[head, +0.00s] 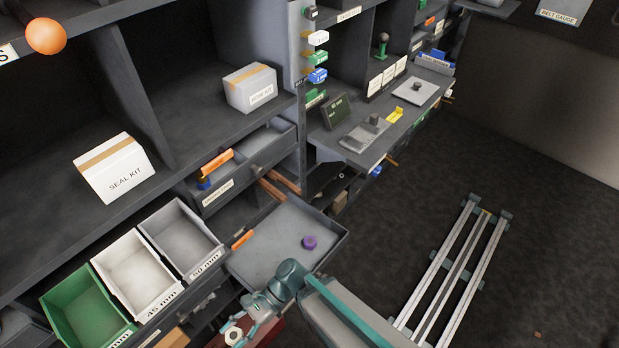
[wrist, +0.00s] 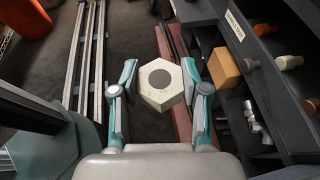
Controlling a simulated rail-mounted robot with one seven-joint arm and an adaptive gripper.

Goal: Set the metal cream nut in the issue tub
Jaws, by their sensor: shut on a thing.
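My gripper (head: 242,330) is at the bottom of the head view, shut on the cream hexagonal nut (head: 233,336). In the wrist view the nut (wrist: 160,83) sits between the two fingers, its dark round hole facing the camera. It is held in the air, in front of the shelving and below the open drawer. No label reading issue tub can be read, so I cannot tell which container it is. A dark red surface (head: 268,332) shows beside the gripper, and a reddish strip (wrist: 176,75) lies beyond the nut in the wrist view.
Green (head: 88,306), white (head: 134,275) and grey bins (head: 183,241) stand left of the gripper; two labels read 45 mm and 50 mm. An open grey drawer (head: 275,255) holds a purple piece (head: 309,242). Floor rails (head: 450,270) lie right. A shelf (wrist: 270,100) with small parts stands right in the wrist view.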

